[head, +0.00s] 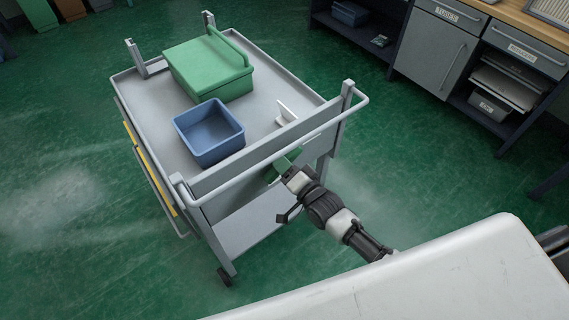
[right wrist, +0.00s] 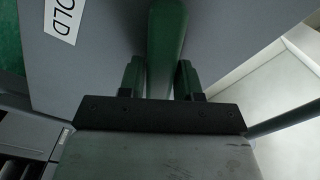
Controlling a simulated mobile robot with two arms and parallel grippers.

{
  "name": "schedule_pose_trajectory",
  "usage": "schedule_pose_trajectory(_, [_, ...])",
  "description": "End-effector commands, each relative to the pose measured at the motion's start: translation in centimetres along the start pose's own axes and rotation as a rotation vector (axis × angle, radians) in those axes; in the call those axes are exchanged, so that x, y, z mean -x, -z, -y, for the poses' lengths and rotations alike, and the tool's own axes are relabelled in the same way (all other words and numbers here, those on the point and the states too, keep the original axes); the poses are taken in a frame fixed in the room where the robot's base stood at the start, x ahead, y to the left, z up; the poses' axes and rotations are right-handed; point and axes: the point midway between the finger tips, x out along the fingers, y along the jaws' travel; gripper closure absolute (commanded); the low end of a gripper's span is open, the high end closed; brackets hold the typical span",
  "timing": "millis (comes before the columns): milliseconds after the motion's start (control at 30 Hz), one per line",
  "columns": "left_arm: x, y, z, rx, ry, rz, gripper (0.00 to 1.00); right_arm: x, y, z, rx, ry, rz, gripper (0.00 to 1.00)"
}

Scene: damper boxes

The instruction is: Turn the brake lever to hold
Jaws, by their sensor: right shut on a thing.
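The green brake lever (right wrist: 166,40) stands between the two fingers of my right gripper (right wrist: 160,80) in the right wrist view. The gripper is shut on it. A white label (right wrist: 63,18) ending in "OLD" is on the grey panel left of the lever; its start is cut off. In the head view my right gripper (head: 288,171) is at the near end panel of the grey cart (head: 262,160), below the push handle. Most of the lever is hidden there. My left gripper is not in view.
A blue bin (head: 209,133), a green box (head: 208,70) and a small white item (head: 286,112) are on the cart top. A white surface (head: 430,275) fills the lower right. Workbench cabinets (head: 434,45) stand at the upper right. Green floor is clear on the left.

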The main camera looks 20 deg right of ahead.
Motion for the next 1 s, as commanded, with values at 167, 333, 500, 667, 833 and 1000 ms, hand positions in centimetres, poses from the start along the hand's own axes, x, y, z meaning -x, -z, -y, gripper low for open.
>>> schedule_pose_trajectory(167, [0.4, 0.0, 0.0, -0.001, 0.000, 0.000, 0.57, 0.0, 0.1, 0.0, 0.168, -0.003, 0.000, 0.90])
schedule_pose_trajectory(333, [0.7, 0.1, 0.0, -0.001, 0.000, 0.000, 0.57, 0.0, 0.1, 0.0, 0.329, -0.002, 0.000, 0.90])
schedule_pose_trajectory(500, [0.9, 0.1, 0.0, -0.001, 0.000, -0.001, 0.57, 0.0, 0.0, 0.0, 0.491, -0.002, 0.000, 0.90])
schedule_pose_trajectory(667, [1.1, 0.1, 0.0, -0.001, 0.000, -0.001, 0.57, 0.0, 0.0, 0.0, 0.640, -0.002, 0.001, 0.90])
schedule_pose_trajectory(833, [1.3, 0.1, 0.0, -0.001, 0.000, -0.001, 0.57, 0.0, 0.1, -0.1, 0.788, -0.003, 0.001, 0.90])
schedule_pose_trajectory(1000, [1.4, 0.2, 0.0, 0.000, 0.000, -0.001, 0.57, 0.0, 0.0, 0.0, 0.908, -0.002, 0.001, 0.90])
